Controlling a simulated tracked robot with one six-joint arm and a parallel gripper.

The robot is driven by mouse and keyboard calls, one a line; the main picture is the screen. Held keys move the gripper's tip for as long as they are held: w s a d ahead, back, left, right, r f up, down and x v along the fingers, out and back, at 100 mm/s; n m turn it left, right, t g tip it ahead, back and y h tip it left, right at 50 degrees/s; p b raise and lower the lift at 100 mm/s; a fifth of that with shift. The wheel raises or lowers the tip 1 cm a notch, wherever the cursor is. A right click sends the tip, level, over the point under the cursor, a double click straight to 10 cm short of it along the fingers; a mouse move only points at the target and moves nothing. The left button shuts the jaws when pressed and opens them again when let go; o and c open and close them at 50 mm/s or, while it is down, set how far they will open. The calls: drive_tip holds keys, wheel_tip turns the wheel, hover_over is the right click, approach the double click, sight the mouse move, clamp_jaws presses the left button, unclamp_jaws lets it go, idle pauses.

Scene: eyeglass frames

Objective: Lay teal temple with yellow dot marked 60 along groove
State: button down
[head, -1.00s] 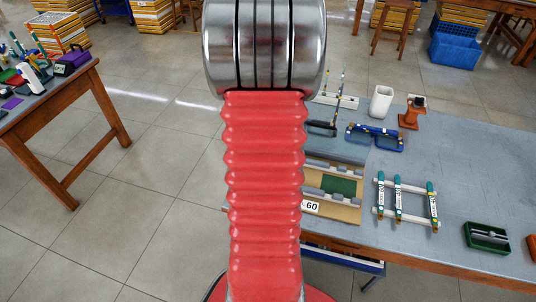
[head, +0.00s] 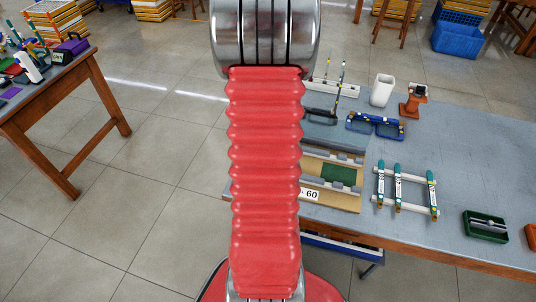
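Several teal temples with pale printed labels lie across a white rack on the grey table, among them a left one (head: 381,187), a middle one (head: 398,188) and a right one (head: 432,190). Their numbers and dot colours are too small to read. A tan fixture board (head: 346,202) marked 60 (head: 311,195) has grey grooved rails (head: 346,188) and a green pad (head: 342,175). My red arm column hides its left part. My gripper is not in view.
A wooden table (head: 70,90) with tools is at left. Floor between is clear.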

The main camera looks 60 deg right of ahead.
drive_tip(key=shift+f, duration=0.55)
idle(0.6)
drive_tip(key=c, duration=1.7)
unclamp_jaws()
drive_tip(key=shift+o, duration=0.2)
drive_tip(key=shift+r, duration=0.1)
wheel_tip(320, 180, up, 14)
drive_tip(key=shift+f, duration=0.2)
